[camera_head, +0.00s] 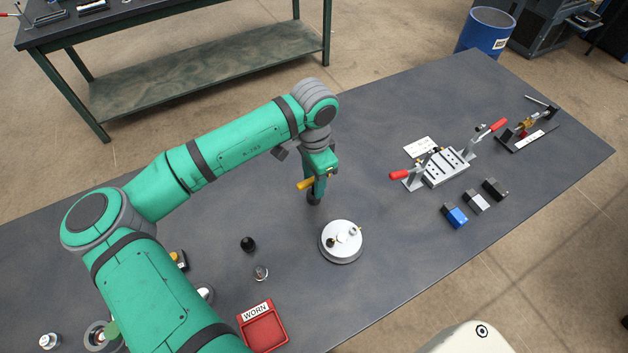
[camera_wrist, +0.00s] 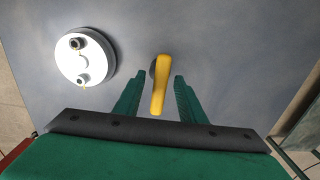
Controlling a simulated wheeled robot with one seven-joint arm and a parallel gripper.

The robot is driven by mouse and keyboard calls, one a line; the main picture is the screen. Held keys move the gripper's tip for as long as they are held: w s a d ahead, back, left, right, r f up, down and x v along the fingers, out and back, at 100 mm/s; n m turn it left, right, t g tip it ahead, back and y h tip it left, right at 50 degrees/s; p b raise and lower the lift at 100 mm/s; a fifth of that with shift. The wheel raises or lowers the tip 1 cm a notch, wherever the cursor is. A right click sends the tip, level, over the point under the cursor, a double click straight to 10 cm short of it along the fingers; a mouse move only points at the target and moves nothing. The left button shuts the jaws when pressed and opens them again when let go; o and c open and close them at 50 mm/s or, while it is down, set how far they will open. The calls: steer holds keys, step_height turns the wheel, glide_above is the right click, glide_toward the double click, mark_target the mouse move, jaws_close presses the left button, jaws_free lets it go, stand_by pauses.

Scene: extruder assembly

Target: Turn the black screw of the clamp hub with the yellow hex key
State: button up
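The yellow hex key (camera_wrist: 159,88) shows its yellow handle between my fingers in the wrist view, with a visible gap on each side. My gripper (camera_head: 315,190) points down behind the white disc in the head view, open around the handle (camera_head: 305,184). A dark round thing shows just below the fingers; I cannot tell whether it is a holder. The white round clamp hub (camera_head: 343,252) stands on the table, in front of and to the right of the gripper. Its black screw (camera_wrist: 76,43) sits on top, beside a small metal part (camera_wrist: 83,78). The key's lower end is hidden.
A black knob (camera_head: 248,244) and a small metal part (camera_head: 261,272) stand left of the hub. A red tray marked WORN (camera_head: 263,328) is at the front. A fixture with red-handled clamps (camera_head: 446,168) and several small blocks lie right. Table around the hub is clear.

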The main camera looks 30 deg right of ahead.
steer(key=shift+f, duration=0.7)
steer(key=shift+a, duration=0.1)
steer(key=shift+c, duration=0.9)
steer(key=shift+s, duration=0.1)
jaws_close()
steer(key=shift+r, duration=0.1)
steer(key=shift+r, duration=0.55)
step_height(320, 180, up, 2)
steer(key=shift+r, duration=0.1)
steer(key=s+a+r, duration=0.4)
steer(key=s+r, duration=0.5)
steer(key=s, duration=0.4)
steer(key=shift+s+r, duration=0.15)
steer(key=shift+r, duration=0.15)
